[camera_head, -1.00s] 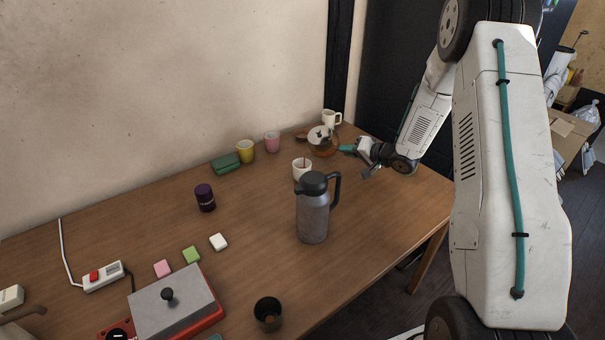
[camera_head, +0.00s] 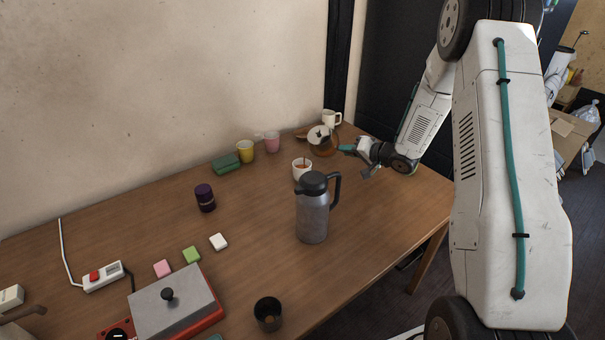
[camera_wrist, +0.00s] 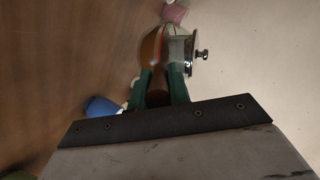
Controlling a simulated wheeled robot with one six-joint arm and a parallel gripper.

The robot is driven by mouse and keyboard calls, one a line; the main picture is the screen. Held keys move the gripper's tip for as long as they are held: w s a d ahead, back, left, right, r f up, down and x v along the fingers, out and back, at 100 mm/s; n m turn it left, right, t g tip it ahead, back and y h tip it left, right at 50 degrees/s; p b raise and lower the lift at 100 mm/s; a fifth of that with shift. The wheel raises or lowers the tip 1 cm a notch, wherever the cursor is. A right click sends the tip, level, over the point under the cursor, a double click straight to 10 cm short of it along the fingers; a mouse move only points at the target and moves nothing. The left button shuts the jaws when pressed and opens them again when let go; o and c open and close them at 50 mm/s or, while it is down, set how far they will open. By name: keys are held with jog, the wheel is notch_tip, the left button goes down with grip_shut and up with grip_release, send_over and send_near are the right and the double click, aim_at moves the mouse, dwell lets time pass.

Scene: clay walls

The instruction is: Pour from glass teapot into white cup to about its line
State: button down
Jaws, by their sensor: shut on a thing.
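The glass teapot (camera_head: 325,147) holds amber-brown liquid and is tilted to the left above the table. A thin brown stream runs down from its spout side into the white cup (camera_head: 301,174), which stands upright behind the steel jug. Brown liquid shows inside the cup; its line cannot be made out. My gripper (camera_head: 348,149) is shut on the teapot's handle from the right. In the wrist view the teapot (camera_wrist: 154,48), with its knobbed lid to the right, sits beyond the green fingers (camera_wrist: 159,88).
A steel jug (camera_head: 312,218) with a black handle stands just in front of the cup. A white mug (camera_head: 331,119) stands behind the teapot. Pink (camera_head: 272,143) and yellow (camera_head: 245,152) cups and a green box (camera_head: 226,164) line the wall. Right-hand tabletop is clear.

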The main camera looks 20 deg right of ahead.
jog(key=shift+r, duration=0.15)
dwell(0.5)
jog(key=shift+w+d+f+m+y, duration=0.1)
jog(key=shift+d+f+m+y, duration=0.15)
jog(key=shift+f+m+y, duration=0.4)
jog(key=shift+r+m+g+y, duration=0.5)
jog(key=shift+r+m, duration=0.3)
jog(key=shift+m, duration=0.45)
jog(key=shift+f, duration=2)
jog(key=shift+r, duration=3.5)
